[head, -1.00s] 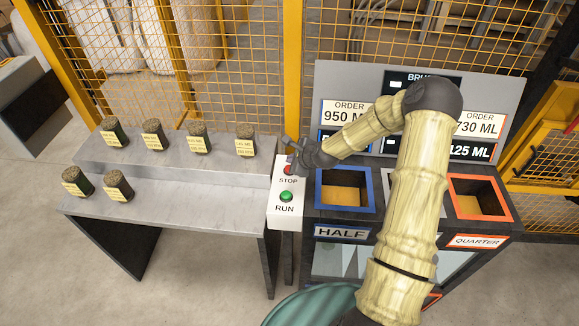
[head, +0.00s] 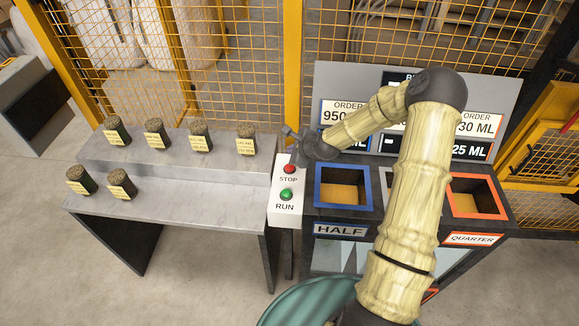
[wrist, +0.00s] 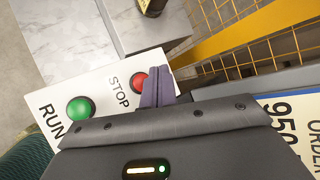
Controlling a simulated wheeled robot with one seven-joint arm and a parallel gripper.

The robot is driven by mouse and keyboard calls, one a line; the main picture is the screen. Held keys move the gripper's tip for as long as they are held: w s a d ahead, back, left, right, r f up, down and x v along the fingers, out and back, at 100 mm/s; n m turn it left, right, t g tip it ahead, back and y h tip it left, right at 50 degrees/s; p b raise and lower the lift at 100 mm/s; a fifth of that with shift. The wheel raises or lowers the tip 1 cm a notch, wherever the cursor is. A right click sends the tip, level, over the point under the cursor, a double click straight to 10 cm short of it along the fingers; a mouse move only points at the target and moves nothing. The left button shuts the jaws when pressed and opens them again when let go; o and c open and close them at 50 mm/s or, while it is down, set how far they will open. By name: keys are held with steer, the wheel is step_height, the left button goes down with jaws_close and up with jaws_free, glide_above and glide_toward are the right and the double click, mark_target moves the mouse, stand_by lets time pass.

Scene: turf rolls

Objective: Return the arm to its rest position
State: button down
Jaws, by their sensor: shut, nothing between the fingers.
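My arm (head: 411,190) reaches up from the lower right and bends left toward a white button panel. My gripper (head: 290,133) is above the top of that panel, near the red STOP button (head: 289,169) and apart from it in the head view. In the wrist view the fingers (wrist: 157,88) are closed together with nothing between them, in front of the red button (wrist: 139,82). The green RUN button (head: 286,194) sits below the red one on the panel, and it shows in the wrist view (wrist: 79,109).
A stepped grey bench (head: 180,200) at the left holds several labelled turf rolls (head: 117,131). Right of the panel are a blue-rimmed bin (head: 317,188) and an orange-rimmed bin (head: 478,178). Order boards (head: 343,112) and a yellow mesh fence (head: 235,60) stand behind.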

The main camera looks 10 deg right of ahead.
stand_by(0.3)
steer(key=s+r+n+g+h, duration=0.1)
steer(key=s+r+n+g, duration=0.1)
steer(key=s+r+n, duration=0.2)
steer(key=s+r+n+g+h, duration=0.1)
steer(key=s+r+n, duration=0.4)
steer(key=s+n, duration=0.5)
steer(key=s+r+n+g+h, duration=0.1)
steer(key=s+r+n, duration=0.4)
steer(key=s, duration=0.9)
steer(key=n+g, duration=0.1)
steer(key=n, duration=0.2)
steer(key=shift+s+a+g+h, duration=0.3)
steer(key=shift+g+h, duration=0.1)
steer(key=shift+r, duration=0.1)
stand_by(1.3)
